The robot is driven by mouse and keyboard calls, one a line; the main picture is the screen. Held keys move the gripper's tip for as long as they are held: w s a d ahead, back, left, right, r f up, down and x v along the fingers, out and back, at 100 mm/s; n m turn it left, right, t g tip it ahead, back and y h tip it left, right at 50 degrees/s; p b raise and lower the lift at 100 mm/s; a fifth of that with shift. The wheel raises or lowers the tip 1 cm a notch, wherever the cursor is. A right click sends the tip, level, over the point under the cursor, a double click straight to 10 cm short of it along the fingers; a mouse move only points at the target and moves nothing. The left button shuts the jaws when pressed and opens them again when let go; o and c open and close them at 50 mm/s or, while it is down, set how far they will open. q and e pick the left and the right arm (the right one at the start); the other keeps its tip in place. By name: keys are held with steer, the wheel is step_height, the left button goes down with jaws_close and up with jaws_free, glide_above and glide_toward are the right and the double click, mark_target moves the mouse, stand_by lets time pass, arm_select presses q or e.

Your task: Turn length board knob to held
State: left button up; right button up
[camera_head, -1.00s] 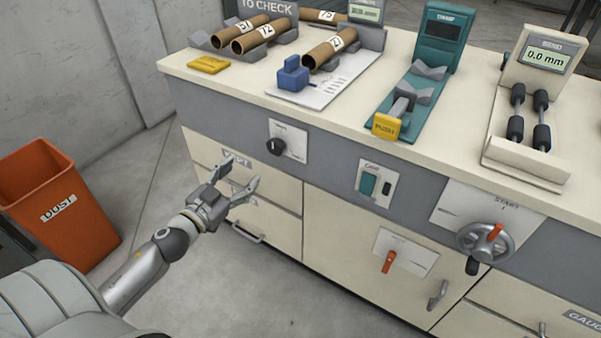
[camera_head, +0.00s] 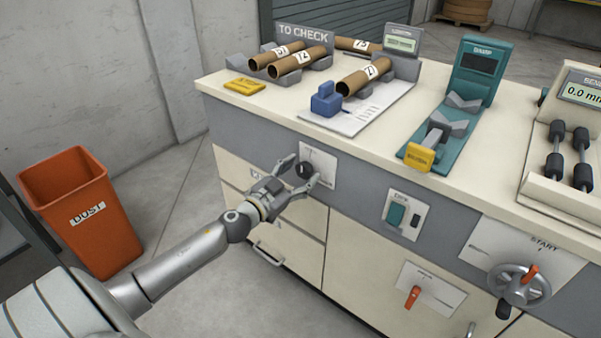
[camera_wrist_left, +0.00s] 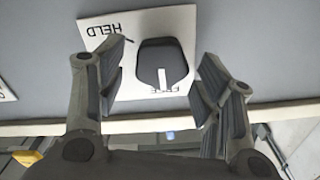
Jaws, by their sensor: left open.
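The length board knob (camera_head: 304,169) is a small dark knob on a white plate (camera_head: 323,158) on the grey front panel. In the left wrist view the knob (camera_wrist_left: 163,62) shows a white mark pointing down the picture, towards a partly covered label. The word HELD appears upside down at the upper left of the plate (camera_wrist_left: 130,27). My left gripper (camera_head: 305,174) is open, with its fingers on either side of the knob. In the left wrist view the fingers (camera_wrist_left: 161,75) stand apart from the knob, with gaps on both sides. My right gripper is not in view.
The length board (camera_head: 377,116) with a cardboard tube and blue block sits on the worktop above. A switch plate (camera_head: 404,215), red lever (camera_head: 412,297) and handwheel (camera_head: 519,287) are to the right. Drawers lie below. An orange dust bin (camera_head: 85,215) stands at left.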

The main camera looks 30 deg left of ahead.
arm_select(q)
steer(key=shift+w, duration=0.4)
steer(key=c, duration=1)
